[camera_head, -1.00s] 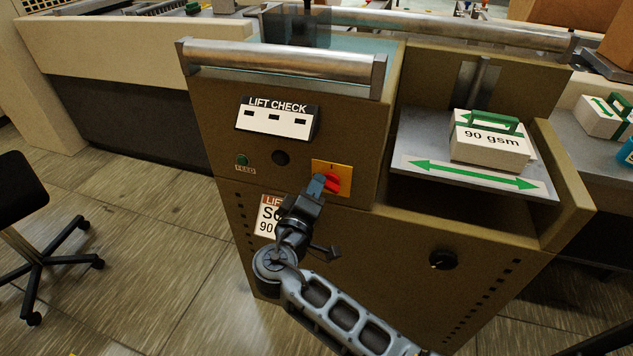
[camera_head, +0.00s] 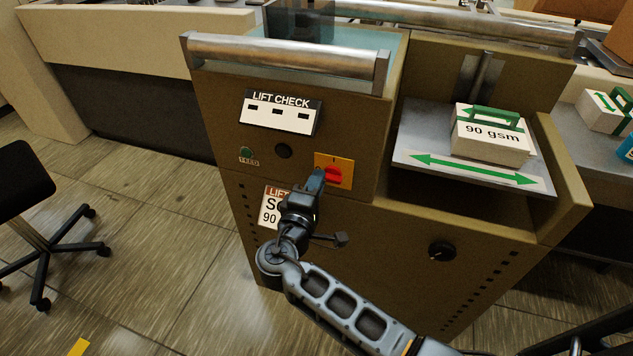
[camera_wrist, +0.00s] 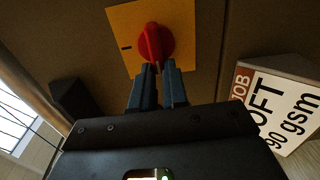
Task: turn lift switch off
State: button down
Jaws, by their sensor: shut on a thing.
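The lift switch is a red rotary knob (camera_head: 334,177) on a yellow plate (camera_head: 346,163) on the cabinet front, below and right of the LIFT CHECK panel. The knob's long axis lies about level in the head view, across the plate's mark at the top. In the wrist view the knob (camera_wrist: 154,42) stands upright on the yellow plate (camera_wrist: 184,20). My gripper (camera_head: 318,178) reaches it from the lower left. In the wrist view the fingertips (camera_wrist: 161,67) are shut at the knob's near end, and they partly hide that end.
A LIFT CHECK panel (camera_head: 280,114), a dark round button (camera_head: 284,151) and a green FEED button (camera_head: 246,152) are up and left. A job sign (camera_head: 270,208) is close beside my gripper. A black knob (camera_head: 441,251) is lower right. A shelf (camera_head: 415,161) holds a 90 gsm block (camera_head: 488,137).

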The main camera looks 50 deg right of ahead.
jog(key=shift+a, duration=0.1)
jog(key=c, duration=1.1)
grip_release()
jog(key=shift+c, duration=0.2)
jog(key=v, duration=0.7)
jog(key=shift+s+a+b, duration=0.15)
jog(key=shift+a+b, duration=0.15)
jog(key=shift+b, duration=0.1)
jog(key=shift+f, duration=0.1)
